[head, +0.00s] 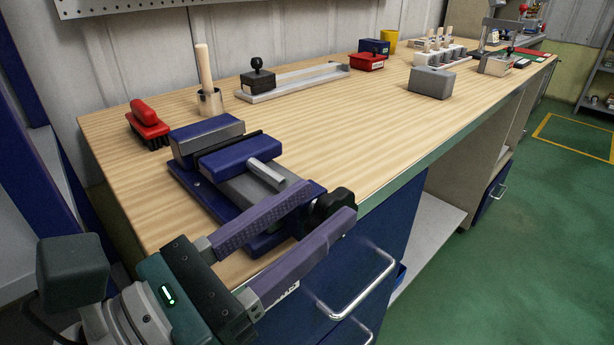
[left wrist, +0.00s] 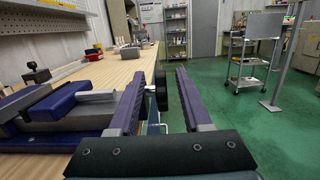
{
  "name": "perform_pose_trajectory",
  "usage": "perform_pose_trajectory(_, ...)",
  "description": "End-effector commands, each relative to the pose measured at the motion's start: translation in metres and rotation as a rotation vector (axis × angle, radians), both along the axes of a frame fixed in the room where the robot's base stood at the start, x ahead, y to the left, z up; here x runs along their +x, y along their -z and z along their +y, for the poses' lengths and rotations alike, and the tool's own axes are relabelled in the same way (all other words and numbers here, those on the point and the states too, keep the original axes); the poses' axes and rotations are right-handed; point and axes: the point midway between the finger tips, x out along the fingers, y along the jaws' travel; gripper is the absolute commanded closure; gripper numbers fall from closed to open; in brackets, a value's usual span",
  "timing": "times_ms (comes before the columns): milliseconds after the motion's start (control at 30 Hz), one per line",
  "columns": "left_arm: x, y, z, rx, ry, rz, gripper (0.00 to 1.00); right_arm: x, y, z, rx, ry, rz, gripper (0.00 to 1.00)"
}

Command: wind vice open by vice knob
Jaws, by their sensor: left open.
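The blue and grey vice (head: 240,160) is fixed near the front left of the wooden bench. A pale grey bar (head: 268,174) lies on it. The black round vice knob (head: 335,203) projects at the bench's front edge. My left gripper (head: 331,201) is open, with its purple fingers on either side of the knob. In the left wrist view the knob (left wrist: 161,90) shows between the fingers, closer to the left finger, on a thin metal shaft. Whether a finger touches it I cannot tell. The fingers hide part of the vice's front. My right gripper is not in view.
On the bench (head: 300,130) are a red brush (head: 148,123), a wooden stick in a holder (head: 206,85), a metal rail fixture (head: 290,80) and a grey box (head: 431,82). A drawer handle (head: 365,288) projects below the knob.

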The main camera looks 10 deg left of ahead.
Motion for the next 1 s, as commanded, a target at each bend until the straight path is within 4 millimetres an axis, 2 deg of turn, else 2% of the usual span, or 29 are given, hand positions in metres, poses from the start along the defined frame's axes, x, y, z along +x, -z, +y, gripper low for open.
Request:
perform_pose_trajectory(100,-0.021,0.006,0.015,0.002,0.0,0.004,0.51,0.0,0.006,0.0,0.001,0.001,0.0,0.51)
perform_pose_trajectory(300,-0.046,0.009,0.033,0.0,0.0,0.002,0.51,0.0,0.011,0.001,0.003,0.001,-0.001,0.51)
perform_pose_trajectory(467,-0.054,0.009,0.039,0.001,0.0,0.001,0.51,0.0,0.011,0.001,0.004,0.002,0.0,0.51)
perform_pose_trajectory(700,-0.054,0.008,0.039,0.0,0.001,0.0,0.5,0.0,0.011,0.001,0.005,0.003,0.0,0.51)
perform_pose_trajectory(867,-0.045,-0.003,0.048,-0.075,-0.052,0.069,0.32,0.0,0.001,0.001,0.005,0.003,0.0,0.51)
perform_pose_trajectory(967,-0.029,-0.021,0.071,-0.266,-0.175,0.232,0.21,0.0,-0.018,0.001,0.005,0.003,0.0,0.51)
perform_pose_trajectory(1000,-0.022,-0.029,0.084,-0.381,-0.243,0.32,0.16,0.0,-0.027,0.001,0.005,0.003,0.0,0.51)
